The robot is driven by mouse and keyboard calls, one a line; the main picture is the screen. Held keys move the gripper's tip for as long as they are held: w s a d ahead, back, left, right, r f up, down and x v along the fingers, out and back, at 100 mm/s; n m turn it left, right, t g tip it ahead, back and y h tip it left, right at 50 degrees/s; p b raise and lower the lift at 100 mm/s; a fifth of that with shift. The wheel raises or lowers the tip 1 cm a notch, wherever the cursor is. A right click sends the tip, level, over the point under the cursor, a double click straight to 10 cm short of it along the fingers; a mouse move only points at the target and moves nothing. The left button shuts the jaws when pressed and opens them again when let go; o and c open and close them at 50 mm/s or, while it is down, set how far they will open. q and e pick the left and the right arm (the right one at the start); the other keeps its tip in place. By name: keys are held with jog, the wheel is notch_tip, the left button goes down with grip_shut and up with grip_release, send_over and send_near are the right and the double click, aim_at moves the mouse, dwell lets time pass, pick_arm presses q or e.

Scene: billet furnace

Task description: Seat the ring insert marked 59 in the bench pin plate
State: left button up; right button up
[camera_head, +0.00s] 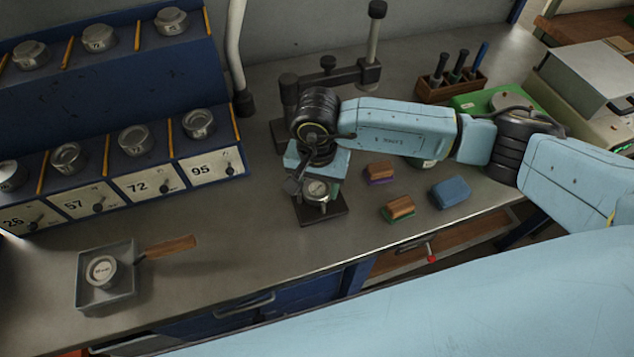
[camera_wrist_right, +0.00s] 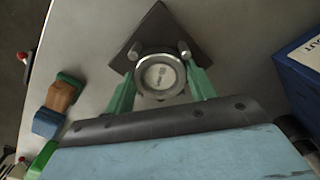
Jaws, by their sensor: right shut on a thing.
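My right gripper (camera_head: 316,186) is at the bench pin plate (camera_head: 328,212), a dark square plate on the bench. It is shut on a metal ring insert (camera_wrist_right: 161,76) with a pale marked face; the marking is too small to read. In the right wrist view the green fingers (camera_wrist_right: 160,85) hold the ring from both sides, over the pin plate (camera_wrist_right: 160,27). Two pin ends show beside the ring. I cannot tell whether the ring rests on the plate or hangs just above it. My left gripper is not in view.
A blue rack (camera_head: 110,155) with numbered bins of ring inserts stands at the left. A grey tray (camera_head: 107,299) holding another ring lies at front left. Brushes (camera_head: 400,208) and a blue block (camera_head: 450,192) lie right of the plate. A clamp stand (camera_head: 330,75) stands behind.

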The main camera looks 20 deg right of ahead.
aim_at(317, 188)
jog(key=shift+b, duration=0.3)
dwell(0.4)
jog(key=shift+f+b, duration=0.55)
jog(key=shift+b, duration=0.05)
jog(key=o, duration=1.1)
notch_tip(317, 188, up, 11)
jog(key=p, duration=0.5)
jog(key=shift+p, duration=0.35)
